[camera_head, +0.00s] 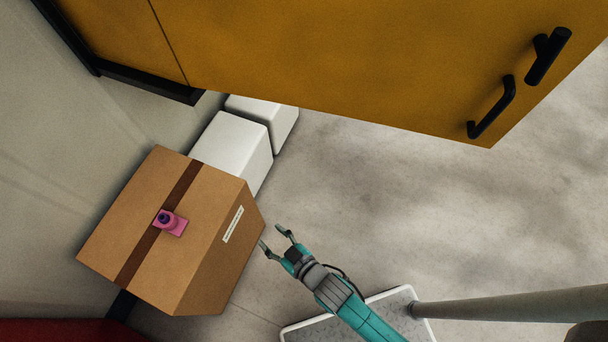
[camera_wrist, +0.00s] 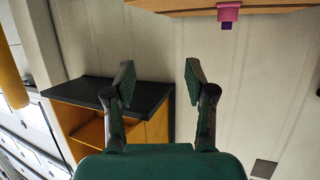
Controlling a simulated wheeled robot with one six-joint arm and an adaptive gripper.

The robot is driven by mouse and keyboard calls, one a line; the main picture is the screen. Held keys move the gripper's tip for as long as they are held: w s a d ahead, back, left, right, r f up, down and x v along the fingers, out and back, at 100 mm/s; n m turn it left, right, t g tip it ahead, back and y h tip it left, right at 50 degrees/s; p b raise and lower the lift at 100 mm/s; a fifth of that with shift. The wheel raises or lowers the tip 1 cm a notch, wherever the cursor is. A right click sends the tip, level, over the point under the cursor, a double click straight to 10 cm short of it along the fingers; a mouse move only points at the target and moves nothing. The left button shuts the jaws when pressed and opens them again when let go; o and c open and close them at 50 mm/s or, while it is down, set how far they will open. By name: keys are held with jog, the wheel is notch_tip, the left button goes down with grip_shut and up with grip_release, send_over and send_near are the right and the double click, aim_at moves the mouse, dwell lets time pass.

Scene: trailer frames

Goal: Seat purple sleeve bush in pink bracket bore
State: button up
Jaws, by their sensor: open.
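The pink bracket (camera_head: 178,227) sits on top of a cardboard box (camera_head: 150,200), near its brown tape strip. The dark purple sleeve bush (camera_head: 164,217) shows at the bracket's bore end; how deep it sits I cannot tell. In the wrist view the bracket (camera_wrist: 229,12) is at the top edge, with the purple bush (camera_wrist: 227,26) sticking out of it. My gripper (camera_head: 271,238) is open and empty, to the right of the box and apart from the bracket. Its two spread fingers also show in the wrist view (camera_wrist: 160,75).
Two white blocks (camera_head: 232,148) stand behind the box. A yellow cabinet (camera_head: 350,60) with black handles spans the top. A wall (camera_head: 50,160) lies left of the box. A yellow, dark-topped unit (camera_wrist: 155,95) shows in the wrist view.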

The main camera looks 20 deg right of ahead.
jog(key=s+d+r+m+t+h, duration=0.2)
jog(key=s+d+r+m+h, duration=0.3)
jog(key=s+d+r, duration=1.4)
jog(key=s+r+h, duration=0.1)
jog(key=s+r, duration=0.1)
jog(key=s, duration=0.1)
jog(key=shift+m+h, duration=0.3)
